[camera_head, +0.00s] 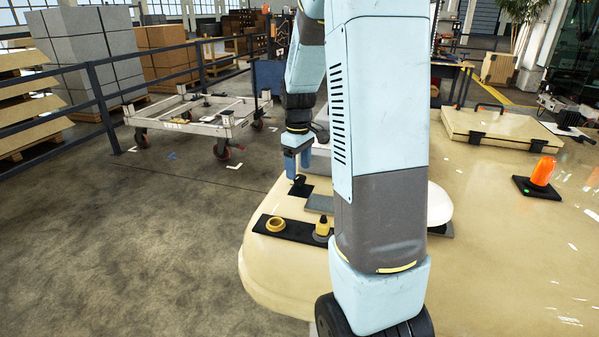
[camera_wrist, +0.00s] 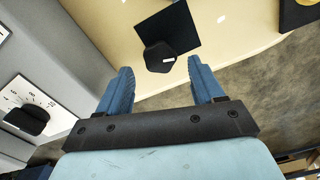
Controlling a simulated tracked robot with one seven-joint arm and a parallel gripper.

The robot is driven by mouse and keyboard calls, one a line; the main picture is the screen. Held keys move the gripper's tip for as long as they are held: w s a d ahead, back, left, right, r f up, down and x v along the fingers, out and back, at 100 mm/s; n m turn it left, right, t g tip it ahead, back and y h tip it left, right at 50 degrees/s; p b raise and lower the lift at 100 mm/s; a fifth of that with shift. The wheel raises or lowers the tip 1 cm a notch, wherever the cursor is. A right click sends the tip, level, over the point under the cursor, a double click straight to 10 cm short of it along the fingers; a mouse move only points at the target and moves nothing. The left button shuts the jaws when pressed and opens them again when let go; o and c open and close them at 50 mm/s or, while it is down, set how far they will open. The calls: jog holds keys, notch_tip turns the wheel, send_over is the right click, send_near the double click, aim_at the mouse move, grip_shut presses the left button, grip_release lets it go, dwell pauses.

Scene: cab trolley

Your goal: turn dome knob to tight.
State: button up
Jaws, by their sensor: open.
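A black knob (camera_head: 299,184) stands on a black square plate (camera_head: 304,191) near the left edge of the cream top, just below my gripper (camera_head: 297,169). In the wrist view the knob (camera_wrist: 160,57) is a faceted black piece with a small white mark on its right side, on its plate (camera_wrist: 178,27). My gripper (camera_wrist: 160,67) is open, its two blue fingers on either side of the knob in that view. The fingertips look above the knob; contact is not visible. I cannot read a tight mark.
In the wrist view another black knob (camera_wrist: 27,119) sits on a white scale plate on a grey box at left. A yellow ring (camera_head: 275,225) and a yellow-and-black piece (camera_head: 322,228) stand in front. An orange beacon (camera_head: 543,172) is at right.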

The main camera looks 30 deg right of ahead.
jog(key=shift+f, duration=1.2)
jog(key=c, duration=1.1)
jog(key=shift+o, duration=0.2)
jog(key=shift+d, duration=0.1)
